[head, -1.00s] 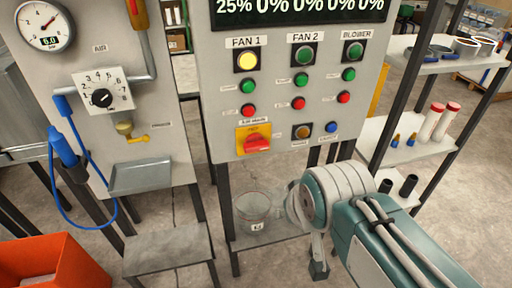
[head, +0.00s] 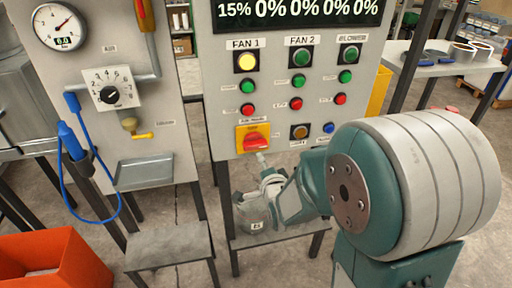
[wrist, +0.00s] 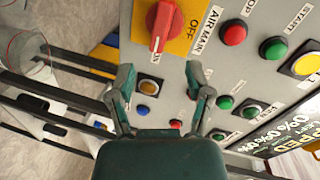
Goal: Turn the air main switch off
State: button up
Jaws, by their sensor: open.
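The air main switch, a red rotary knob (head: 257,141) on a yellow plate, is at the lower left of the control panel. In the wrist view the red knob (wrist: 163,25) is at the top centre, beside the words AIR MAIN and OFF. My gripper (wrist: 160,78) is open and empty, its two fingers spread on either side of an amber button. The knob lies beyond the fingertips, apart from them in the wrist view. In the head view my gripper (head: 262,163) is just below the knob; whether it touches is unclear there.
The panel has several round buttons, including a lit yellow FAN 1 button (head: 246,62) and an amber button (head: 299,132) right of the switch. A clear container (head: 255,222) stands below. A left panel carries a gauge (head: 58,27). An orange bin (head: 55,264) is lower left.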

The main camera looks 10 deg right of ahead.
aim_at(256, 148)
jog(key=w+m, duration=0.1)
jog(key=w, duration=0.2)
jog(key=w+f+m+t, duration=0.1)
jog(key=w, duration=0.3)
jog(key=w+f+m+t, duration=0.1)
jog(key=w, duration=0.2)
jog(key=shift+w+d, duration=0.15)
jog(key=shift+w, duration=0.1)
grip_shut()
